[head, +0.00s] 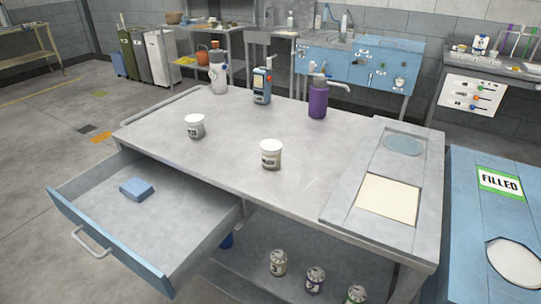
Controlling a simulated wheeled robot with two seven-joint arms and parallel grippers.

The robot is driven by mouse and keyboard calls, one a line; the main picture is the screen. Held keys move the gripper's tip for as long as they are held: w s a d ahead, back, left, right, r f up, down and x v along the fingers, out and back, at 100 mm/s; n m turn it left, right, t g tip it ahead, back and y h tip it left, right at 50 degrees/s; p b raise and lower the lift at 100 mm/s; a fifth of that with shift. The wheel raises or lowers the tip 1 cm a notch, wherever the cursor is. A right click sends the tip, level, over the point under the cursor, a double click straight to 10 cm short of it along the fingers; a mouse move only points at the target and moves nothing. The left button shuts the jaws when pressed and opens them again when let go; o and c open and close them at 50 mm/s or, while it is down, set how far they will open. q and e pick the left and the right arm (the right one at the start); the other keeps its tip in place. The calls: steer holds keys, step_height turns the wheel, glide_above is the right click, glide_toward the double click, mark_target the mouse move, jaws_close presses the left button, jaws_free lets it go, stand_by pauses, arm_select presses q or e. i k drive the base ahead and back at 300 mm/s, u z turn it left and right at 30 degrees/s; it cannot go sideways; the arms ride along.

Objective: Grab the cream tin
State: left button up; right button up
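I cannot tell for certain which tin is the cream one. Neither of my grippers is in view.
An open drawer (190,215) with a blue block (137,189) juts out front left. A purple pump bottle (318,102), a blue handheld device (262,86) and a grey bottle (218,78) stand along the back. A cream panel (388,195) lies at right, beside a blue "FILLED" bench (470,240).

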mark_target(269, 162)
steer(key=u, duration=3.15)
steer(key=k, duration=0.8)
steer(key=z, duration=1.75)
steer(key=i, duration=1)
steer(key=u, duration=0.05)
